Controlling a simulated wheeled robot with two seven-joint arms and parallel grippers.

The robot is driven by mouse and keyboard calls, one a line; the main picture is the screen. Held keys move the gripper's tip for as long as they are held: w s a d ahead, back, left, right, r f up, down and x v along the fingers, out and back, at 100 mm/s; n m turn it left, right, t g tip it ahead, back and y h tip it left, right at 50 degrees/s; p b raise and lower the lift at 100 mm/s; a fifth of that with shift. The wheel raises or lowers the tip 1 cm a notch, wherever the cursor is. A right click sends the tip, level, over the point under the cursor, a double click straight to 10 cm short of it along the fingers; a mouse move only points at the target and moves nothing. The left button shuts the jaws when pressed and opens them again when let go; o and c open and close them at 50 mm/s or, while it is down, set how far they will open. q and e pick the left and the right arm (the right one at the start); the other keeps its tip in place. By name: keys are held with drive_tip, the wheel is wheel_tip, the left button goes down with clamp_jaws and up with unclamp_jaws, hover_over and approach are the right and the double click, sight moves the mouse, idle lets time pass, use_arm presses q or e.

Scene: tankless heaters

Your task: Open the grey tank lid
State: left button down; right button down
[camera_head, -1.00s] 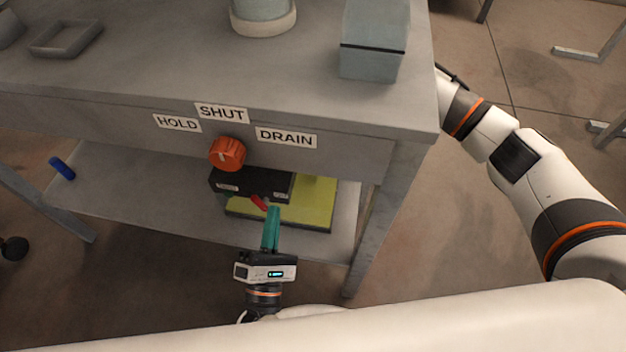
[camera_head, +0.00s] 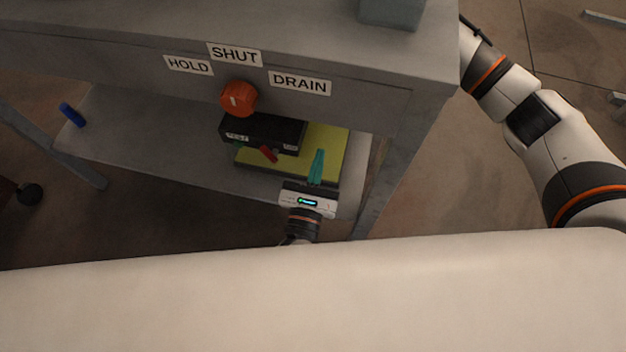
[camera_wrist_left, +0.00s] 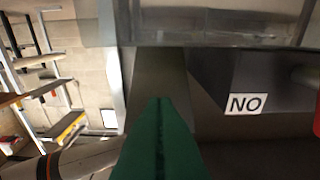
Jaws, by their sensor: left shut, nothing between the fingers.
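A blue-grey box (camera_head: 392,12), which looks like the tank, stands on the bench top at the top edge of the head view. Only its lower part shows; its lid is out of frame. My left gripper (camera_head: 317,153), with teal fingers, is shut and empty. It is low at the front of the bench, over the yellow-green mat and right of the black box, well below the tank. In the left wrist view its green fingers (camera_wrist_left: 160,110) are together. My right arm comes in at the right, but its gripper is hidden or out of frame.
An orange knob (camera_head: 239,98) sits under HOLD, SHUT and DRAIN labels on the bench front. A black box (camera_head: 262,132) with a red lever (camera_head: 268,154) stands by a yellow-green mat (camera_head: 325,143) on the lower shelf (camera_head: 140,145). A blue item (camera_head: 72,115) lies at left.

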use_arm(q)
drive_tip(key=w+r, duration=0.1)
drive_tip(key=w+d+r, duration=0.1)
drive_tip(key=w, duration=0.1)
drive_tip(key=shift+w+r, duration=0.2)
use_arm(e)
drive_tip(key=shift+w+d+f, duration=0.2)
drive_tip(key=shift+f, duration=0.1)
use_arm(q)
drive_tip(key=shift+w+d+r, duration=0.2)
drive_tip(key=shift+w+r, duration=0.2)
drive_tip(key=shift+r, duration=0.15)
